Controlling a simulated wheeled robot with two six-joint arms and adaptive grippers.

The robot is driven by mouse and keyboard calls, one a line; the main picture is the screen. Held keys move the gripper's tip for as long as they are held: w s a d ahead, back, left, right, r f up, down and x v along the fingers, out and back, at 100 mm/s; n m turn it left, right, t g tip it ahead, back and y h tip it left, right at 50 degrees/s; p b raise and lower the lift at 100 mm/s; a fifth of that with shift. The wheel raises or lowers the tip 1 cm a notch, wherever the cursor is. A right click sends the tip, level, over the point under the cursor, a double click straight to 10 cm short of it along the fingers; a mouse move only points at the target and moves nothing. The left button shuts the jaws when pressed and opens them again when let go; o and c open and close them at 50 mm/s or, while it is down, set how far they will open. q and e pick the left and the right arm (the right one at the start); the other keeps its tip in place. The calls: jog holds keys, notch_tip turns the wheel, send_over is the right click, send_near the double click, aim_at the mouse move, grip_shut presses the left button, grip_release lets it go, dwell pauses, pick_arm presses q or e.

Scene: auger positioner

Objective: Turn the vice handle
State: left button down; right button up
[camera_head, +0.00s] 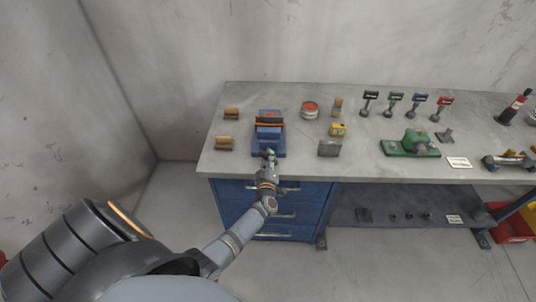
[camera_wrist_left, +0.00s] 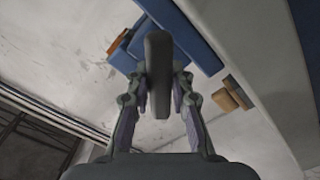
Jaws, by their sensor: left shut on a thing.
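The blue vice (camera_head: 268,144) with an orange strip stands near the front left of the grey workbench. My left gripper (camera_head: 268,158) reaches it from the front, at the vice's near end. In the left wrist view the grey vice handle (camera_wrist_left: 158,55) stands between the two fingers of my left gripper (camera_wrist_left: 160,92), which is shut on it. The blue vice body (camera_wrist_left: 195,38) shows behind the handle. In the head view the handle is largely hidden by the gripper. My right gripper is in neither view.
On the workbench (camera_head: 340,160), wooden blocks (camera_head: 226,143) lie left of the vice. A red-topped round tin (camera_head: 310,109), a yellow box (camera_head: 338,130) and a grey block (camera_head: 329,148) stand to its right. A green machine (camera_head: 412,146) is farther right. Blue drawers (camera_head: 250,205) are below.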

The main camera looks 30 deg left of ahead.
pick_arm(q)
jog(key=m+p, duration=0.2)
jog(key=m, duration=0.1)
jog(key=shift+m, duration=0.9)
jog(key=shift+f, duration=0.1)
jog(key=c, duration=1.2)
grip_release()
jog(key=shift+o, duration=0.2)
jog(key=shift+s, duration=0.1)
jog(key=shift+s+d, duration=0.25)
jog(key=shift+s, duration=0.05)
jog(key=v, duration=1.1)
